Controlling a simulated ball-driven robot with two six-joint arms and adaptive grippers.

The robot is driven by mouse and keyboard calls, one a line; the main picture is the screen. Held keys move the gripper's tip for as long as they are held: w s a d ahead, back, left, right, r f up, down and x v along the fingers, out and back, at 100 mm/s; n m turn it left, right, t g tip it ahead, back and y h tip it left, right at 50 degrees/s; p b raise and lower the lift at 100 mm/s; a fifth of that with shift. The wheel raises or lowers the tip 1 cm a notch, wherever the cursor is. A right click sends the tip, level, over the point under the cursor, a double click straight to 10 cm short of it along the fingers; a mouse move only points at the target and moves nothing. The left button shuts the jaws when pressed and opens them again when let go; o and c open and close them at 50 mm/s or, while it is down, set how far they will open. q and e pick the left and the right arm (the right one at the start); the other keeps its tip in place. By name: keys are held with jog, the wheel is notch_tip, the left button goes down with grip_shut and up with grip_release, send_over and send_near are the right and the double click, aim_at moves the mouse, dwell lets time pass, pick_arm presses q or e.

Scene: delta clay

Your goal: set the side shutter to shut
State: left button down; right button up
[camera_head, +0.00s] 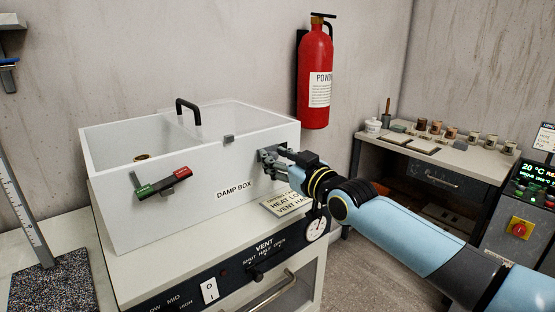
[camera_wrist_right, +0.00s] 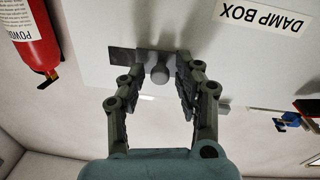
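The white damp box (camera_head: 180,205) stands on a cabinet, with a clear lid and a black lid handle. On its front right, a small grey slide plate with a round knob (camera_wrist_right: 160,74), apparently the side shutter, shows in the right wrist view. A dark patch (camera_wrist_right: 124,57) lies beside it; I cannot tell whether it is an opening. My right gripper (camera_head: 275,158) is at this fitting and largely covers it in the head view. In the wrist view its fingers (camera_wrist_right: 160,88) are apart, one on each side of the knob, with gaps visible. My left gripper is out of view.
A red-green lever (camera_head: 162,184) sits on the box front, left of the "DAMP BOX" label (camera_head: 234,190). Below are a dial (camera_head: 316,229) and a vent knob (camera_head: 256,274). A red extinguisher (camera_head: 316,75) hangs behind. A side table (camera_head: 478,160) holds several small pots.

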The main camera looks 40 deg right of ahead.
grip_shut()
jog(key=d+b, duration=0.2)
jog(key=d, duration=0.1)
jog(key=shift+w+d, duration=0.15)
jog(key=shift+d, duration=0.2)
